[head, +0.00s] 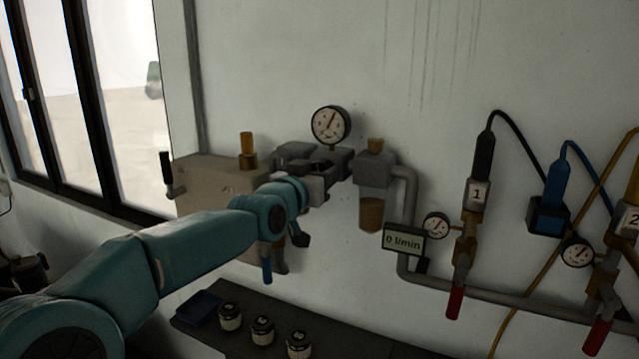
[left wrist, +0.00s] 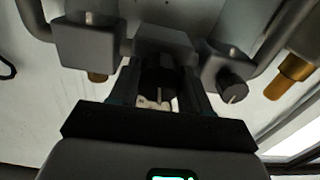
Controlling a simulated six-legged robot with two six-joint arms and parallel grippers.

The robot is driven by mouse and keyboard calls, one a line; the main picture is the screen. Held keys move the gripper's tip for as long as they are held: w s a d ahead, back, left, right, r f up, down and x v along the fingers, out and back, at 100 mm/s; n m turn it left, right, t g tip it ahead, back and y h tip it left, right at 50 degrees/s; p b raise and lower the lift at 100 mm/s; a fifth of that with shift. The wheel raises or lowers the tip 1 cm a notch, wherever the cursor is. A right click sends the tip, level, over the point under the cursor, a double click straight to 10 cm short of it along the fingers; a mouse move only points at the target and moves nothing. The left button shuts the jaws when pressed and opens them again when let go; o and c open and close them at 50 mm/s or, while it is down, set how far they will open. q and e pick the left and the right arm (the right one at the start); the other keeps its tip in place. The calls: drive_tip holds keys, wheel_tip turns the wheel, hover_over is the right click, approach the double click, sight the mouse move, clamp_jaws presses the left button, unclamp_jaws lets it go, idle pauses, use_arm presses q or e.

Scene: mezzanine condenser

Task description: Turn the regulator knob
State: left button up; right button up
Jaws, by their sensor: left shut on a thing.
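The regulator knob (left wrist: 158,82) is dark and round with a pale line on its face, and it sits between my two fingers in the left wrist view. My left gripper (left wrist: 157,92) is shut on it. In the head view my left gripper (head: 322,176) reaches the grey regulator body below the round pressure gauge (head: 331,124), and the gripper and arm largely hide the knob. A second dark knob (left wrist: 232,88) with a pale line is just right of the fingers in the left wrist view, apart from them. My right gripper is not in view.
A filter with an amber bowl (head: 371,215) hangs close right of the gripper. A display reading 0 l/min (head: 404,241) and a grey pipe (head: 410,190) are further right. A beige box (head: 205,180) is at left. Several jars (head: 262,331) stand on a dark shelf below.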

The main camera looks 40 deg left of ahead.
use_arm(q)
drive_tip(key=shift+f+n+b, duration=0.3)
drive_tip(key=shift+n+b, duration=0.4)
drive_tip(key=shift+n, duration=0.5)
drive_tip(key=shift+d+n+b, duration=0.1)
drive_tip(key=shift+n+b, duration=0.25)
drive_tip(key=shift+n, duration=0.95)
drive_tip(key=o, duration=1)
drive_tip(key=shift+w+r, duration=0.1)
drive_tip(key=shift+r, duration=0.1)
